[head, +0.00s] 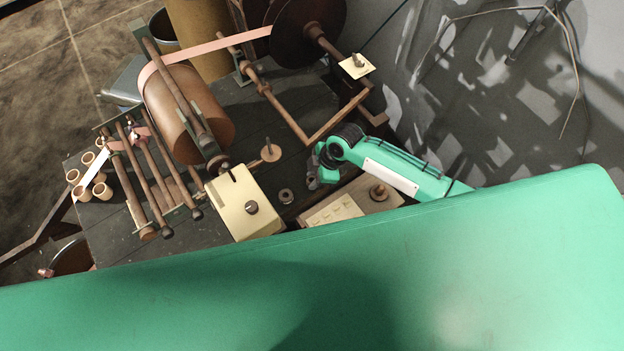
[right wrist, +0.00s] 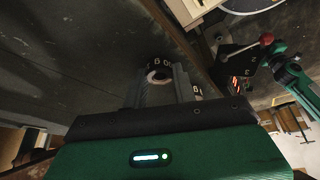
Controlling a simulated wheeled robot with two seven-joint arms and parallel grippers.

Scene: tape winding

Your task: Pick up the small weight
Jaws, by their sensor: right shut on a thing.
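My right gripper (head: 314,177) reaches in from the right over the dark bench top, beside the wooden board. In the right wrist view, my right gripper (right wrist: 162,88) is shut on the small weight (right wrist: 158,75), a small dark round piece with pale markings and a light ring on its face. The fingers hide part of it. In the head view I cannot tell the held weight apart from the fingers. A separate small grey ring-shaped piece (head: 286,196) lies on the bench to the left of the gripper. My left gripper is not in view.
A cream box with a knob (head: 250,205) stands left of the gripper. A wooden control board (head: 345,207) lies close below it. A small disc with a peg (head: 271,153), a large roller (head: 188,112) and a bent bar (head: 308,141) are nearby. Several small cups (head: 84,193) stand far left.

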